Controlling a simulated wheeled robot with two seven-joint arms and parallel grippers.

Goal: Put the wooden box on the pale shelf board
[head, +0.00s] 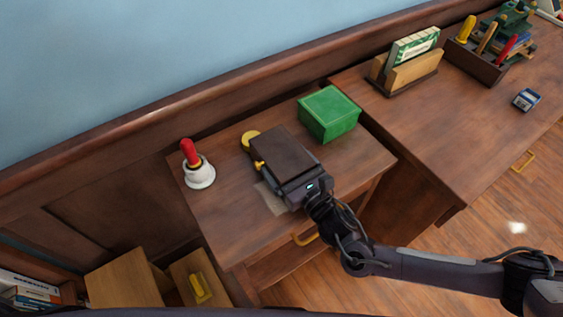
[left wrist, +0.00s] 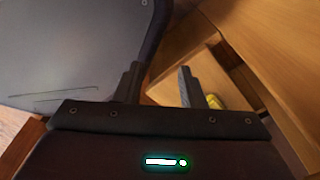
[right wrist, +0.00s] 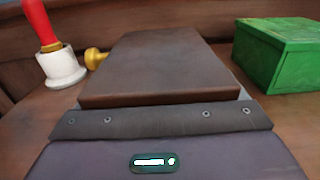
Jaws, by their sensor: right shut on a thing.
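A dark brown wooden box (head: 283,155) is on or just above the small dark desk (head: 225,215) in the head view; I cannot tell if it touches the top. My right gripper (head: 300,190) is shut on the near end of the box, and the box hides its fingertips. The box (right wrist: 160,62) also fills the middle of the right wrist view. Pale wooden boards (head: 125,278) show low at the left; I cannot tell if one is the pale shelf board. My left gripper (left wrist: 160,85) is open and empty in the left wrist view.
A red-and-white bell (head: 197,170), a yellow brass object (head: 250,140) and a green box (head: 328,112) stand close around the wooden box. A pale sheet (head: 270,198) lies beside it. A yellow object (head: 199,287) sits on a lower board. A larger desk (head: 450,130) stands at right.

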